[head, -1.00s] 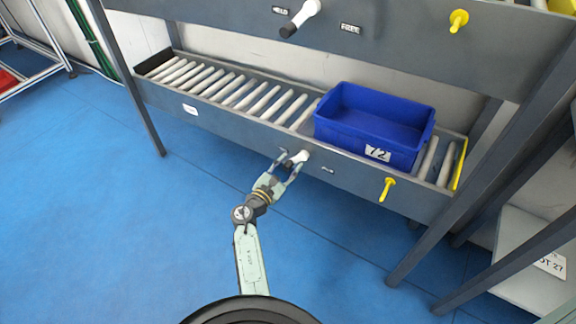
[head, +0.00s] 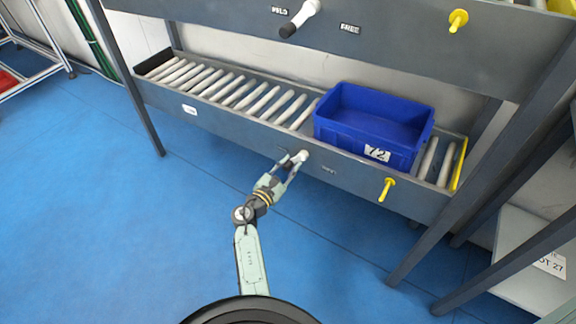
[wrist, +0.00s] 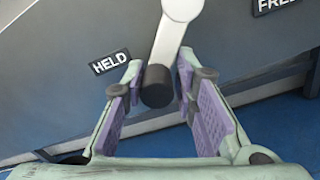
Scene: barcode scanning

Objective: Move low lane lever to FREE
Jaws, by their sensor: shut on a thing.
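The low lane lever has a white arm (wrist: 168,42) and a black knob (wrist: 157,88), which hangs down and slightly left from its pivot in the wrist view. Its white pivot end also shows in the head view (head: 303,155) on the front of the low lane. My gripper (head: 291,164) is shut on the lever at its knob, with purple-padded fingers on both sides in the wrist view (wrist: 160,95). The HELD label (wrist: 110,62) is left of the lever, close to the knob. The FREE label (wrist: 277,4) is at the upper right, partly cut off.
A blue crate (head: 347,133) marked 72 sits on the low lane's rollers. A yellow peg (head: 387,188) sticks out to the right of the lever. The upper lane has its own lever (head: 300,18) and yellow peg (head: 458,19). The blue floor in front is clear.

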